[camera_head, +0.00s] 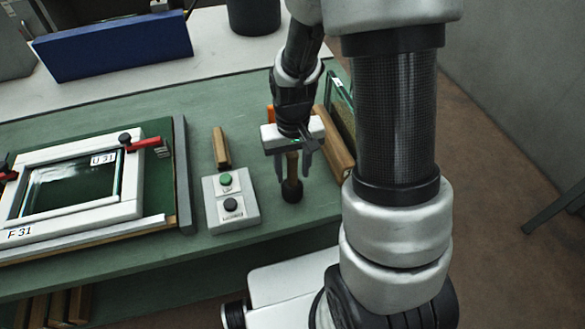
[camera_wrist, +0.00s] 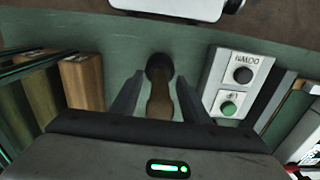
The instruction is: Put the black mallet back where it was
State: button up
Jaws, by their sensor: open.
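The black mallet (camera_head: 292,189) stands on the green bench top, its black head low and its wooden handle rising toward my gripper. My gripper (camera_head: 292,165) is above the bench, pointing down, with its fingers open on either side of the handle. In the wrist view the mallet's black head (camera_wrist: 159,66) and brown handle (camera_wrist: 161,100) show between the two open fingers of my gripper (camera_wrist: 160,98). Gaps show between the handle and both fingers. The top of the handle is hidden by the gripper body.
A button box (camera_head: 231,202) with green and black buttons stands just left of the mallet, a wooden block (camera_head: 221,147) behind it. A white frame (camera_head: 75,232) lies in a fixture farther left. Wooden pieces (camera_head: 336,150) stand close on the right. The bench's front edge is near.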

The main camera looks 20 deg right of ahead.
notch_tip(320, 180, up, 12)
jog(key=shift+r+p, duration=0.1)
jog(key=shift+p, duration=0.3)
jog(key=s+r+t, duration=0.5)
jog(key=s+r, duration=0.6)
jog(key=r, duration=0.4)
jog(key=shift+s+r+t, duration=0.2)
jog(key=shift+s+t, duration=0.05)
jog(key=shift+t, duration=0.15)
jog(key=shift+f+g, duration=1.1)
jog(key=shift+f, duration=1.2)
notch_tip(320, 180, up, 4)
jog(key=shift+r+t, duration=0.2)
jog(key=shift+t, duration=0.8)
